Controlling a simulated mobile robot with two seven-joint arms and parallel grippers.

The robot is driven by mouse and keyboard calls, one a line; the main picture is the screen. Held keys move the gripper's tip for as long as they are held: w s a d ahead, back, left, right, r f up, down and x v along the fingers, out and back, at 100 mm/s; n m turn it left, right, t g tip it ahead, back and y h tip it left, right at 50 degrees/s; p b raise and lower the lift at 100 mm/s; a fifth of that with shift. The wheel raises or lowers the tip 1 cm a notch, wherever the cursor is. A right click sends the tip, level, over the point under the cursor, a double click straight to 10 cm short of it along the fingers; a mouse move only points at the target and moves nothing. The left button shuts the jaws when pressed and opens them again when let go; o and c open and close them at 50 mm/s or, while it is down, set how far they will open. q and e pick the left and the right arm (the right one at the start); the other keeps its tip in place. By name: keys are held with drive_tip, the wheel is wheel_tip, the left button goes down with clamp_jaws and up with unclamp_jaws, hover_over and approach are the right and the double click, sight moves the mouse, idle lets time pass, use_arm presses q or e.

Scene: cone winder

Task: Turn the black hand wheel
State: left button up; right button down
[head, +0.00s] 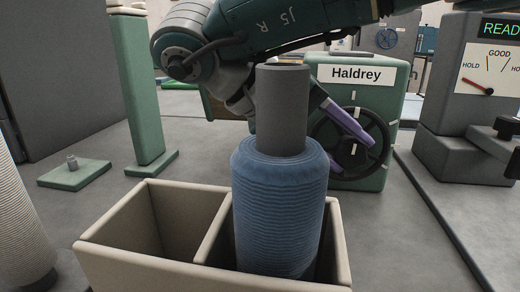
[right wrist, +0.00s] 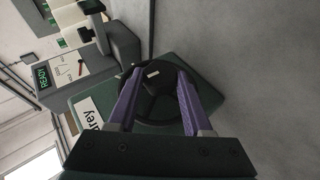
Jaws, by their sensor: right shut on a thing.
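The black hand wheel (head: 381,123) is on the front of a green machine block (head: 385,88) labelled "Haldrey". My right gripper (head: 352,126) reaches it from behind the blue yarn package and is shut on it. One purple finger lies across the wheel in the head view; the other is mostly hidden. In the right wrist view the two purple fingers (right wrist: 160,74) lie on either side of the wheel's middle (right wrist: 156,88), which has a pale mark. My left gripper is not in view.
A blue yarn package (head: 280,205) on a grey core (head: 282,95) stands in a beige divided bin (head: 150,262) in front. A grey console (head: 455,125) with a green "READY" display and a "GOOD"/"HOLD" gauge stands right. A green post (head: 140,90) stands left.

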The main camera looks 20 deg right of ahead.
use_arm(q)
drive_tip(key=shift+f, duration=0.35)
use_arm(e)
drive_tip(key=shift+h, duration=0.4)
